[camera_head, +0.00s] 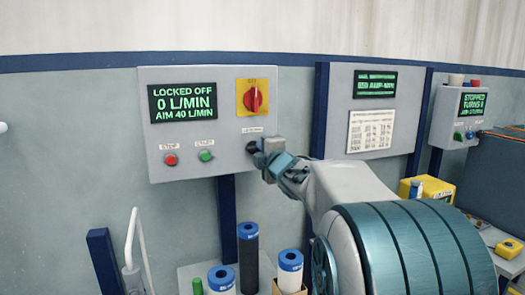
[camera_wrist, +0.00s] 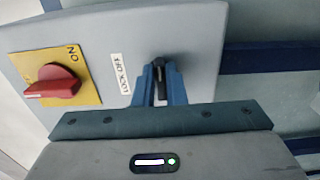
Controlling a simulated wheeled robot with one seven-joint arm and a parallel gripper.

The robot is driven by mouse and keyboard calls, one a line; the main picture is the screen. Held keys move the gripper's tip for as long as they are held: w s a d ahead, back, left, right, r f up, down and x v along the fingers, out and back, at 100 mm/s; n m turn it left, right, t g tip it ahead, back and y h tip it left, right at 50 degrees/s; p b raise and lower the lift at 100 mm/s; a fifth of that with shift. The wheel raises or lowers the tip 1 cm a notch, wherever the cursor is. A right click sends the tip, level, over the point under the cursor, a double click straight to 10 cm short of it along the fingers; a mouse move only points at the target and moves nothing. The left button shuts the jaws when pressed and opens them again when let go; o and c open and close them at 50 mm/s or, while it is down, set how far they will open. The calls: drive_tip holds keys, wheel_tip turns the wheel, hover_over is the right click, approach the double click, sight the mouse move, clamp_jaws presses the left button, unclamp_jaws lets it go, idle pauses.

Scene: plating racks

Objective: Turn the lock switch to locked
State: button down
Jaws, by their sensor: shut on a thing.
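The lock switch is a small black knob at the lower right of the grey control panel (camera_head: 220,150). It shows between my fingers in the wrist view (camera_wrist: 159,72), beside a white label reading "LOCK-OFF" (camera_wrist: 122,74). My gripper (camera_head: 264,153) is at the panel face, and its two blue fingers in the wrist view (camera_wrist: 158,85) are shut on the knob. In the head view the gripper mostly hides the knob. The panel's display (camera_head: 182,103) reads "LOCKED OFF", "0 L/MIN", "AIM 40 L/MIN".
A red rotary switch on a yellow plate (camera_head: 252,97) sits just above the lock switch. Red (camera_head: 170,160) and green (camera_head: 206,155) buttons are to its left. Blue-capped cylinders (camera_head: 248,230) stand below. Another panel (camera_head: 365,110) is to the right.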

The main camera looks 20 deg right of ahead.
idle(0.3)
drive_tip(key=c, duration=1.5)
unclamp_jaws()
drive_tip(key=shift+s, duration=0.1)
drive_tip(key=s+b, duration=0.1)
drive_tip(key=s, duration=1.2)
drive_tip(key=shift+s, duration=0.3)
drive_tip(key=shift+f+m, duration=0.1)
drive_tip(key=shift+m, duration=0.2)
